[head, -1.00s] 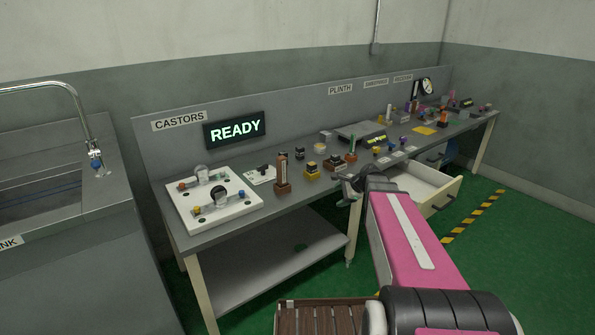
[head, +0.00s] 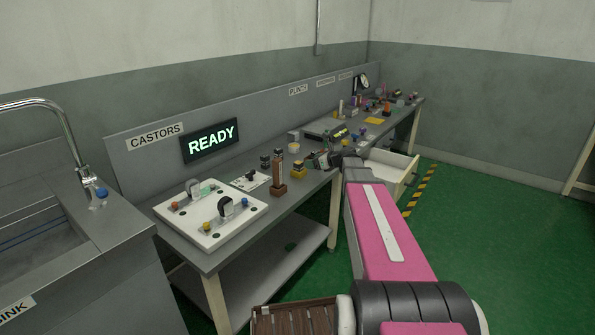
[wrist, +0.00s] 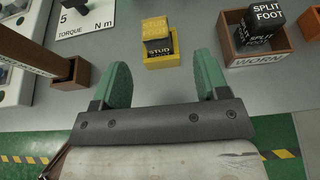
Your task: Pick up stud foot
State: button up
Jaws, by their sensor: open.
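The stud foot (wrist: 156,29) is a small block with a yellow top and a dark lettered side in the wrist view. It sits in a shallow yellow tray (wrist: 162,63) on the grey bench. In the head view the yellow tray (head: 298,173) is just left of my gripper (head: 318,161). In the wrist view my gripper (wrist: 163,73) has two green fingers spread apart and nothing between them. The tray and block lie just beyond the fingertips, roughly centred between them. I cannot tell the height gap.
A brown tray marked WORN (wrist: 258,61) holds dark split foot blocks (wrist: 264,20), right of the yellow tray. A brown upright post (head: 278,174) stands close on the left. A torque card (wrist: 86,15) lies left. An open drawer (head: 388,168) projects from the bench front.

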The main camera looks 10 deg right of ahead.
aim_at(300, 163)
jog(key=x, duration=0.8)
jog(key=shift+w+a+f, duration=0.1)
jog(key=shift+w+a, duration=0.05)
jog(key=shift+a, duration=0.3)
jog(key=c, duration=1)
